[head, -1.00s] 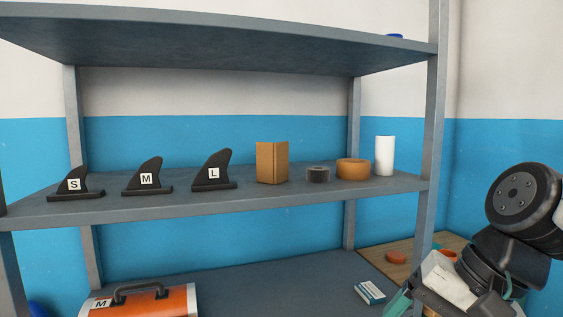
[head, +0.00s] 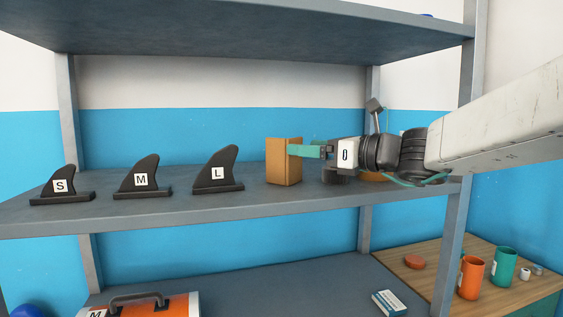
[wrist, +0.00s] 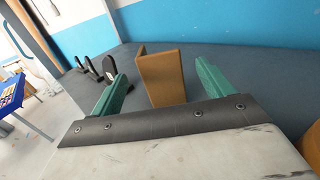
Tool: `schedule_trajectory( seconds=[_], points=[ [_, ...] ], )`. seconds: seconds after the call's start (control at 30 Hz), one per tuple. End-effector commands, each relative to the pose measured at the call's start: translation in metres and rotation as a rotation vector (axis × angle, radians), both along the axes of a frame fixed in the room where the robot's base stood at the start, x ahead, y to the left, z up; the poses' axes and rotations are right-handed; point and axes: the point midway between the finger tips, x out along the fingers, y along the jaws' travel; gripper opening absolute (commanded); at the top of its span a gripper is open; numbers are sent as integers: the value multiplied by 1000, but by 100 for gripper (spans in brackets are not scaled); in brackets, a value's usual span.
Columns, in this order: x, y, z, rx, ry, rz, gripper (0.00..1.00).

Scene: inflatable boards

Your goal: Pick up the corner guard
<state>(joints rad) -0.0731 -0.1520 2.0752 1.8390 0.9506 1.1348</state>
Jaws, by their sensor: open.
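The corner guard (head: 284,162) is a brown, upright, angled piece on the middle shelf, right of the fin marked L. My gripper (head: 304,151) reaches in from the right, its teal finger tips at the guard's right side in the head view. In the wrist view the corner guard (wrist: 162,78) stands between the two spread teal fingers of my gripper (wrist: 160,85). The guard's right edge is partly hidden by the finger in the head view.
Fins marked S (head: 61,187), M (head: 141,178) and L (head: 218,171) stand left on the shelf (head: 200,211). A dark tape roll (head: 334,176) and an orange roll (head: 373,176) sit behind my arm. A shelf post (head: 462,150) stands at the right.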

Motion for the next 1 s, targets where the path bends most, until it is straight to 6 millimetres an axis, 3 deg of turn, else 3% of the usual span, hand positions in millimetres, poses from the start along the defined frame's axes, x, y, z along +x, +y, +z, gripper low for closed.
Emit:
schedule_trajectory(
  seconds=[0.3, 0.57, 0.73, 1.0],
  points=[
    [22, 35, 0, -3, -1, 0, 80],
    [23, 40, 0, -3, -1, 1, 80],
    [23, 40, 0, -3, -1, 3, 36],
    [23, 41, 0, -4, -2, 3, 32]
  ],
)
